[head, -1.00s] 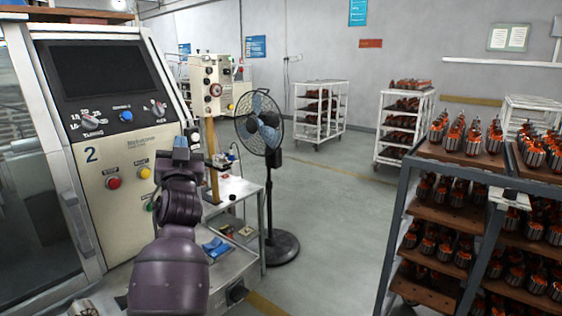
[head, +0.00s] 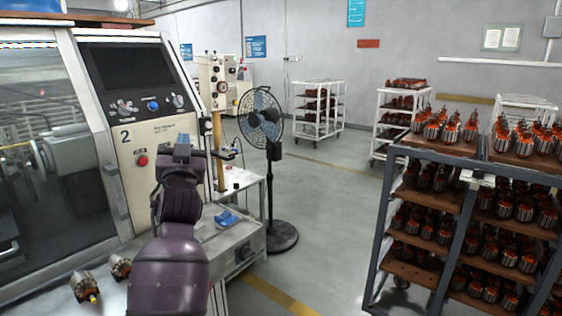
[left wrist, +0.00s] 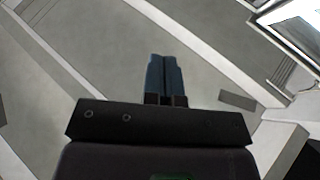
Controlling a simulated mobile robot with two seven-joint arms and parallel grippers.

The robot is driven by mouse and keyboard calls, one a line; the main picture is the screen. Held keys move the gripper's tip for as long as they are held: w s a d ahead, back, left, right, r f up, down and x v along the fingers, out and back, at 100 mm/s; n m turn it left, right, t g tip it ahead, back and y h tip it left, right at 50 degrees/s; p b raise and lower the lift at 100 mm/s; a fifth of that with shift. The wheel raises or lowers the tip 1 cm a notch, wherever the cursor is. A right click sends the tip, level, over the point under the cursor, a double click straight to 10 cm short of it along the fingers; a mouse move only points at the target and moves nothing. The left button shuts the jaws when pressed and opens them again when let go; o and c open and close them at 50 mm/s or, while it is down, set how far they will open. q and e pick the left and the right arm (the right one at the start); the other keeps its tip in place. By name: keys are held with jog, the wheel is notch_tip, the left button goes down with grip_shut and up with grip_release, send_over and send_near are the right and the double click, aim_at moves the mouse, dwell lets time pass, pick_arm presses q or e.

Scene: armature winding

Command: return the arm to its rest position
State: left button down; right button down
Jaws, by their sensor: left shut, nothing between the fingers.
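My left arm rises from the bottom of the head view, left of the middle. Its gripper (head: 182,147) points up and away, in front of the machine's control panel (head: 150,115). In the left wrist view the two blue fingers of the left gripper (left wrist: 165,75) lie side by side, shut, with nothing between them. They are over a plain grey surface. My right arm and gripper do not show in either view.
A winding machine with a dark window (head: 60,150) stands at the left. Two armatures (head: 84,287) lie at its front edge. A black fan (head: 262,125) stands behind a small bench (head: 235,245). A rack of armatures (head: 465,200) stands at the right. The floor between is clear.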

pick_arm(q)
jog(key=s+a+f+m+g+h, duration=0.15)
jog(key=s+f, duration=0.25)
jog(key=f, duration=0.6)
jog(key=s+f+g+h, duration=0.2)
jog(key=s+f, duration=0.2)
jog(key=f, duration=0.5)
jog(key=s+a+f+g+h, duration=0.15)
jog(key=s+f, duration=0.35)
jog(key=f, duration=0.5)
jog(key=s+a+f+g, duration=0.3)
jog(key=s+f+g, duration=0.3)
jog(key=s+f, duration=1.5)
jog(key=s, duration=0.3)
jog(key=shift+a, duration=0.15)
jog(key=shift+f+n, duration=0.1)
jog(key=shift+n, duration=0.15)
